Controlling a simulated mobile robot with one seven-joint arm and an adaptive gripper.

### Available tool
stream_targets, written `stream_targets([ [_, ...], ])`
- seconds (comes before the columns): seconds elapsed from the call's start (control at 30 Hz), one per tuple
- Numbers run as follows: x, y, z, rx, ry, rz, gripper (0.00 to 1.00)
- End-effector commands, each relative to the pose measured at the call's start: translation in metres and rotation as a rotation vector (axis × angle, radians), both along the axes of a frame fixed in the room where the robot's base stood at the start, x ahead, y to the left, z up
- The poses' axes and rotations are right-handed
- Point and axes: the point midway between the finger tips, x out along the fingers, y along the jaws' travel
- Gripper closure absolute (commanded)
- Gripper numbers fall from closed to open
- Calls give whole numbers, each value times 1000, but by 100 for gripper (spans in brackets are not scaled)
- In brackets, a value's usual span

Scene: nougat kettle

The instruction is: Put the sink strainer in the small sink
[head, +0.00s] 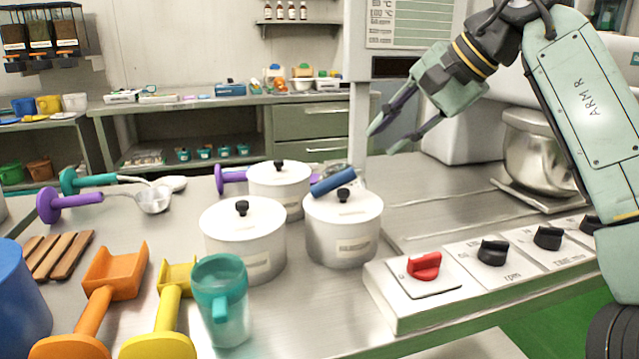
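My gripper (384,140) is in the head view, above the steel table and behind the white pots to their right. Its two dark fingers are apart and point down to the left, with nothing between them. I cannot pick out the sink strainer with certainty. A blue handle (333,181) shows at the lid of the right pot, with a small metal part behind it that is mostly hidden. I do not see a small sink.
White lidded pots (243,236) crowd the table's middle. Ladles with purple (70,204) and teal handles, orange and yellow scoops (168,310) and a teal jug (221,300) fill the left. A control panel (480,262) lines the front right. Bare steel (430,190) lies below my gripper.

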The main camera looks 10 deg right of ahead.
Motion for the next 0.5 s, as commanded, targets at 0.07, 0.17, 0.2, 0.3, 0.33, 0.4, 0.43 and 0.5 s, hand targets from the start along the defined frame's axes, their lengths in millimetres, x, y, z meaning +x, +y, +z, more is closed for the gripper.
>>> stream_targets([
  [0.07,-2,-6,-4,-14,6,-11,75],
  [0.17,4,-3,-14,-18,9,-13,75],
  [0.2,7,0,-20,-20,9,-11,75],
  [0.3,16,6,-32,-18,9,-11,75],
  [0.33,18,8,-35,-17,8,-11,75],
  [0.4,22,11,-40,-17,8,-11,75],
  [0.43,23,12,-41,-17,8,-11,75],
  [0.5,25,14,-44,-17,8,-11,75],
])
